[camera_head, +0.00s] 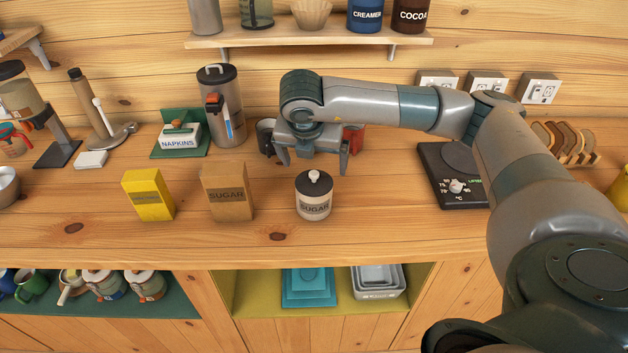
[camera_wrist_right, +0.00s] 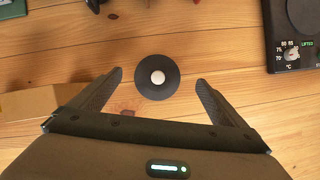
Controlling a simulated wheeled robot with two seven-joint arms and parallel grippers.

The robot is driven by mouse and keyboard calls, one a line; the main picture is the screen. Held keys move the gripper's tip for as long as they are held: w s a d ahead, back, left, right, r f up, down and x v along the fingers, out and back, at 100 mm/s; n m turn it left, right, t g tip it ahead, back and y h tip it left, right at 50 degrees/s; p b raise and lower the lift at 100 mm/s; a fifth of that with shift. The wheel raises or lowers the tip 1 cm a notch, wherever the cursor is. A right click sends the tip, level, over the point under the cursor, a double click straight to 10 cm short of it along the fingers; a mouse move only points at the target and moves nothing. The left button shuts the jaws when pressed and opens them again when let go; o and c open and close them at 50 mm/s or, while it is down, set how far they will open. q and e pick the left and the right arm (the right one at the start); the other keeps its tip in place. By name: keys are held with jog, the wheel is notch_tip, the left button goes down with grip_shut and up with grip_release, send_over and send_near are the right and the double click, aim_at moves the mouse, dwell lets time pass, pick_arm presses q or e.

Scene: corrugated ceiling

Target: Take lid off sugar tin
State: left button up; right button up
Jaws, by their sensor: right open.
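The sugar tin (camera_head: 314,204) is a small cream canister labelled SUGAR, upright on the wooden counter. Its dark lid (camera_head: 314,183) with a pale knob (camera_head: 314,175) sits on top. In the right wrist view the lid (camera_wrist_right: 147,87) shows from above as a dark disc with a white knob (camera_wrist_right: 158,77), and it hides the tin's body. My right gripper (camera_head: 314,167) is open and empty above the tin, fingers pointing down. In the right wrist view its fingertips (camera_wrist_right: 158,80) stand to either side of the lid, apart from it. My left gripper is not in view.
A brown SUGAR packet (camera_head: 228,192) and a yellow packet (camera_head: 148,195) stand left of the tin. Dark and red mugs (camera_head: 354,138) are behind my gripper. A black kettle base or scale (camera_head: 452,175) lies to the right. The counter front of the tin is clear.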

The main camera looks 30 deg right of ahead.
aim_at(314, 174)
jog(key=shift+w+f+p, duration=0.1)
jog(key=shift+f+p, duration=0.5)
jog(key=shift+p, duration=0.2)
jog(key=p+x, duration=0.2)
jog(key=x, duration=0.1)
jog(key=shift+a+f, duration=0.15)
jog(key=shift+f, duration=0.45)
jog(key=c, duration=1.1)
